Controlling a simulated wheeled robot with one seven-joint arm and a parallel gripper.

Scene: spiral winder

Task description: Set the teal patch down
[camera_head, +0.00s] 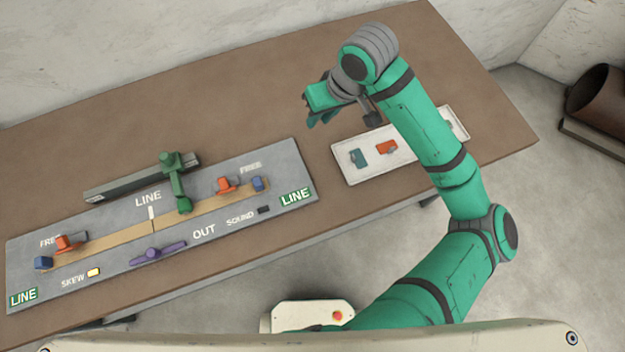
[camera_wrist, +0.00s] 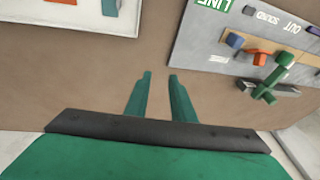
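The teal patch (camera_head: 358,158) appears to be the small teal piece lying in the left end of the white tray (camera_head: 345,173). An orange piece (camera_head: 387,147) lies to its right in the tray. My gripper (camera_head: 318,118) hangs above the table, left of and behind the tray. In the wrist view my gripper (camera_wrist: 160,75) shows two teal fingers with a clear gap between them and only bare table beyond. The tray's corner (camera_wrist: 110,28) is at top left of that view, with most of its inside cut off.
A grey board (camera_head: 110,273) holds a tan strip (camera_head: 115,238), a green clamp-like lever (camera_head: 180,185), orange clips (camera_head: 228,185), blue blocks and a purple handle (camera_head: 158,253). A dark grey rail (camera_head: 120,185) stands behind it. The brown table (camera_head: 240,95) is bare toward the back.

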